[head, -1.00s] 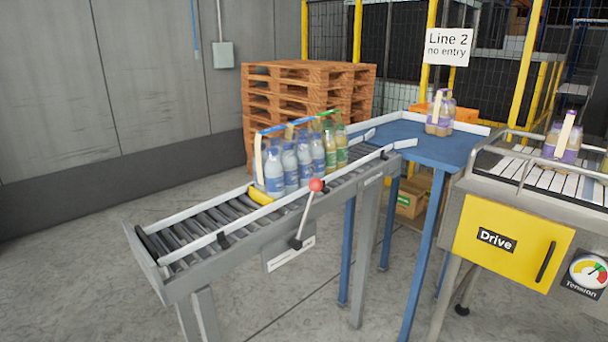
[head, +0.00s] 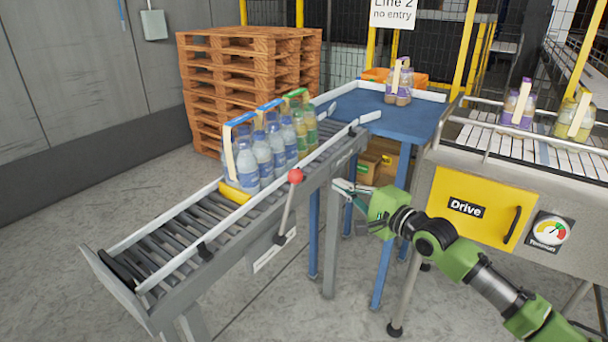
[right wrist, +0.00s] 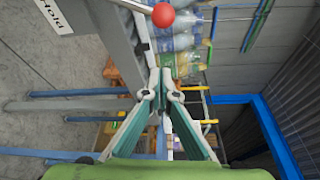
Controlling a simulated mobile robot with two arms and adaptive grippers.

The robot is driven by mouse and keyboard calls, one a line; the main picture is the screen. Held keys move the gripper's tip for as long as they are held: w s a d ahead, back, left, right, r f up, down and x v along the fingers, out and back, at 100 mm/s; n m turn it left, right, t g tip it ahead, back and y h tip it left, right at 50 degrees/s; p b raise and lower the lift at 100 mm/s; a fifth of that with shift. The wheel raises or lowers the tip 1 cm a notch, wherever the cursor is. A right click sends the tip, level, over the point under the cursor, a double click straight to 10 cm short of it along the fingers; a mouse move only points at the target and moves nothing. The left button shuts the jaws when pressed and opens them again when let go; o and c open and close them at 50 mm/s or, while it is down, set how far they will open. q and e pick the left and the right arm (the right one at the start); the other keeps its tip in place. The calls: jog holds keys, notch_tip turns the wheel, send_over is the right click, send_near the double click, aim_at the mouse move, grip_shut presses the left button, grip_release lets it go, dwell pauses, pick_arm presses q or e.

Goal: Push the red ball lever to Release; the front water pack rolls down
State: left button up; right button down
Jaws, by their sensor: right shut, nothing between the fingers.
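The red ball (head: 296,176) tops a thin lever (head: 287,212) on the near side of the sloped roller conveyor (head: 200,275). The ball also shows at the top of the right wrist view (right wrist: 163,15). The front water pack (head: 246,165), clear bottles with a blue handle, stands upright on the rollers just behind a yellow stop (head: 234,192). My right gripper (head: 340,187) is shut and empty, to the right of the lever and apart from it. In the right wrist view its fingertips (right wrist: 162,76) meet below the ball. My left gripper is out of view.
Another blue-handled pack (head: 276,140) and a green-handled pack (head: 304,126) queue behind. A blue table (head: 415,120) holds a purple-labelled pack (head: 398,82). The Drive machine (head: 470,205) stands right. The lower rollers are clear.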

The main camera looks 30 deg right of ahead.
jog(key=w+p, duration=0.2)
jog(key=w, duration=0.8)
jog(key=a+p, duration=0.1)
jog(key=s+a+p, duration=0.1)
jog(key=a, duration=0.1)
jog(key=a+p, duration=0.1)
jog(key=shift+s+a, duration=0.2)
jog(key=shift+s, duration=0.15)
jog(key=shift+w, duration=0.1)
